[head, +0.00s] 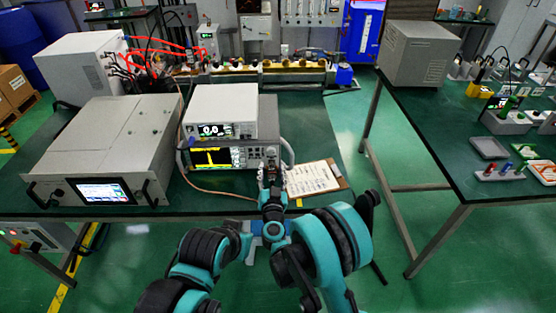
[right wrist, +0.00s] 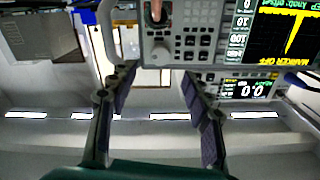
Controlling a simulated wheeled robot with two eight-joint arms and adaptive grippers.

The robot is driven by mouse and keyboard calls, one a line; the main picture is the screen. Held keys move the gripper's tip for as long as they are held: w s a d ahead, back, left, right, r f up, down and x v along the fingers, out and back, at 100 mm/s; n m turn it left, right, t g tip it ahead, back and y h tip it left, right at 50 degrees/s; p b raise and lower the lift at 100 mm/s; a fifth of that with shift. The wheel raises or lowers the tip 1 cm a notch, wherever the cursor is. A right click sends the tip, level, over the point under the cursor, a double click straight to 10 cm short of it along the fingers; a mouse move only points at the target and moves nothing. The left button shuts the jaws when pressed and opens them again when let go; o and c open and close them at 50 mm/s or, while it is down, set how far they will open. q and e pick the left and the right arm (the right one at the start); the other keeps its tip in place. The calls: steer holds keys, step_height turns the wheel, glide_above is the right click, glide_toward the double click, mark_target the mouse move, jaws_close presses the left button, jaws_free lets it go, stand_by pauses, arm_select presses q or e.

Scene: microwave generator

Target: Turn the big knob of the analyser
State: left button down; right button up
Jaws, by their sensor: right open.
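The analyser (head: 215,157) is the lower grey bench instrument, with a yellow trace on its screen. It stands on the green bench under a white instrument. My right gripper (head: 271,171) is in front of the panel's right end. In the wrist view the right gripper (right wrist: 158,72) is open, its two fingers either side of the knob in the picture and nothing between them. Contact cannot be told. My left gripper is not in view.
A clipboard (head: 313,178) lies close right of the analyser. A wide grey unit (head: 105,150) with a screen stands on the left. The white instrument (head: 220,112) shows a reading. A second bench (head: 440,130) stands to the right, across a strip of free floor.

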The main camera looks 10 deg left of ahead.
mark_target(271, 153)
steer(key=b+x, duration=0.1)
steer(key=x, duration=0.4)
steer(key=shift+w+f, duration=0.1)
steer(key=shift+w, duration=0.2)
steer(key=shift+w+a+b, duration=0.25)
steer(key=shift+w+b, duration=0.05)
steer(key=shift+w, duration=0.3)
jaws_close()
